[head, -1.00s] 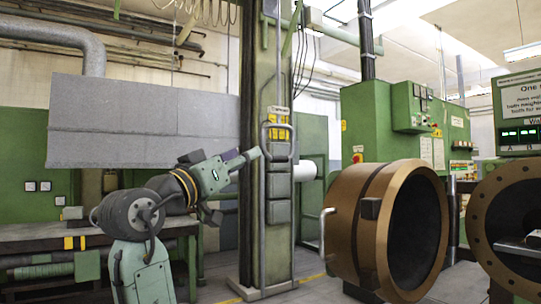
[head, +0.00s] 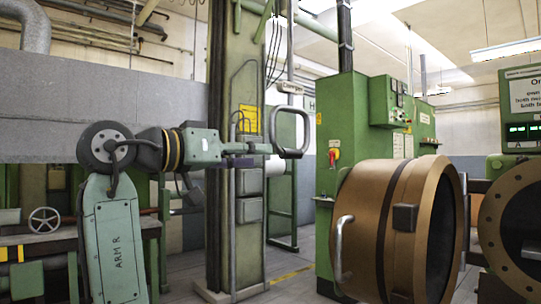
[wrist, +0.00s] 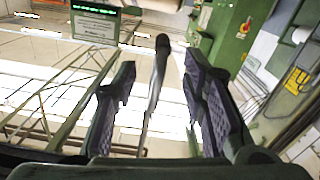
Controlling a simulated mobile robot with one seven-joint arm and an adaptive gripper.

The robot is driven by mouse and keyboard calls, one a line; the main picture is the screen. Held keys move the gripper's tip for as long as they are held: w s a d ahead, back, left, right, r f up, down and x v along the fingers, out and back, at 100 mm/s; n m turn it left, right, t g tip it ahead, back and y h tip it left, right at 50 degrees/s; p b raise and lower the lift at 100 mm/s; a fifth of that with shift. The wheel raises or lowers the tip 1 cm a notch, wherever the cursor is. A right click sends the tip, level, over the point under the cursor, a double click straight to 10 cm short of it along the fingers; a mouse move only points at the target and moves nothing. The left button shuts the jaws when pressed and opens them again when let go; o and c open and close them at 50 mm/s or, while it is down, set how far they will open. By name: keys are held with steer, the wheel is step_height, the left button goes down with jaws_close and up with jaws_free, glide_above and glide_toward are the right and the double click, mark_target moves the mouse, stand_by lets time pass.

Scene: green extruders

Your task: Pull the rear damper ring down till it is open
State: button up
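The damper ring (head: 305,128) is a grey, rounded loop hanging upright from a vertical rod beside the green column in the head view. A small label plate (head: 289,88) sits above it. My gripper (head: 265,148) reaches in from the left, with its fingers at the ring's lower left side. In the wrist view, my gripper (wrist: 158,68) has its two dark fingers spread apart. A dark bar, which looks like part of the ring (wrist: 160,62), runs between them with gaps on both sides. Whether any finger touches the ring cannot be told.
The green column (head: 235,200) stands just behind my gripper. A large brown barrel (head: 372,215) with a side handle stands to the right, with a green cabinet (head: 350,120) behind it. A workbench (head: 40,240) is at the left. Some floor shows between column and barrel.

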mark_target(289, 153)
steer(key=p+x, duration=0.3)
steer(key=x, duration=0.7)
steer(key=shift+w+d+p, duration=0.1)
steer(key=shift+w+p, duration=0.2)
steer(key=shift+w, duration=0.1)
steer(key=shift+c, duration=0.6)
jaws_close()
